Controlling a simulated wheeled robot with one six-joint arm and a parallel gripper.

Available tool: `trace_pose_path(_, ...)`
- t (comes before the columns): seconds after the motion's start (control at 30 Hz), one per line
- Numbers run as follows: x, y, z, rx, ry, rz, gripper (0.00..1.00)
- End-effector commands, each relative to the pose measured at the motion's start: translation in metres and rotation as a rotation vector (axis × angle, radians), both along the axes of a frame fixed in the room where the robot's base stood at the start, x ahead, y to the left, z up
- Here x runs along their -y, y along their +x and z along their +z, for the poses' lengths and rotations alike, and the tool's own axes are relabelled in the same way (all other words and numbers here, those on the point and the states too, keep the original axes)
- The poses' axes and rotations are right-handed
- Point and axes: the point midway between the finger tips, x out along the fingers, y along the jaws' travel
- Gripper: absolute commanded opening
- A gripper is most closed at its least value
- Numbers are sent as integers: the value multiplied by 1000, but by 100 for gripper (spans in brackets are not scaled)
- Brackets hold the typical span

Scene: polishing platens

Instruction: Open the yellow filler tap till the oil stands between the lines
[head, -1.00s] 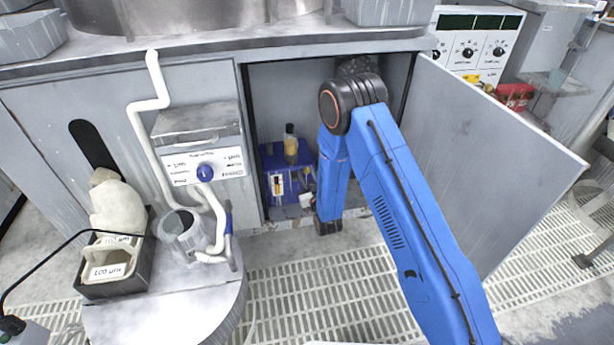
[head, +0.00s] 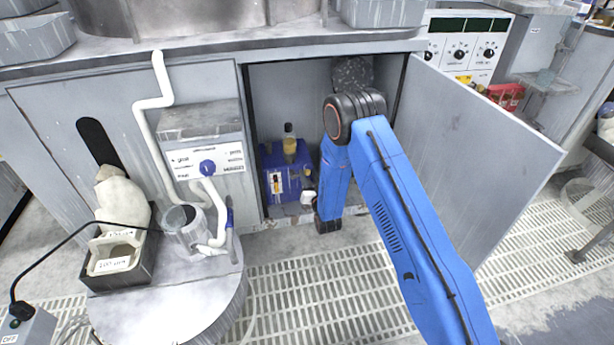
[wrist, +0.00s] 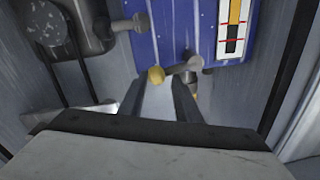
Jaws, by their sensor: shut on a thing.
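A blue oil unit (head: 292,182) stands on the floor of the open cabinet, with an amber-filled bottle (head: 290,143) upright on top. In the wrist view the blue unit (wrist: 180,30) shows close up, with a sight gauge (wrist: 234,30) at its right. The gauge has yellow, pale and dark bands crossed by red lines; I cannot tell the oil level exactly. A yellow tap (wrist: 156,75) with a grey stem is at the fingertips of my gripper (wrist: 160,88). My gripper is shut on this tap. In the head view my arm hides most of the gripper.
The cabinet door (head: 470,150) stands open at the right. A grey motor-like body (wrist: 65,25) is beside the unit in the wrist view. A round-topped stand with a beaker (head: 185,228) and a black tray (head: 120,268) is at the left. Grated floor lies in front.

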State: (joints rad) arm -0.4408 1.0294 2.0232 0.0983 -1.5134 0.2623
Motion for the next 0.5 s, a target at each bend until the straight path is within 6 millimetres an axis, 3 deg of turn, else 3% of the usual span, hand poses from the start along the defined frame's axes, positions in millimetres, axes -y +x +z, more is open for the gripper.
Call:
trace_pose_path(0.03,-2,-4,-10,-23,20,7,0)
trace_pose_path(0.5,-2,-5,-20,-71,183,9,0)
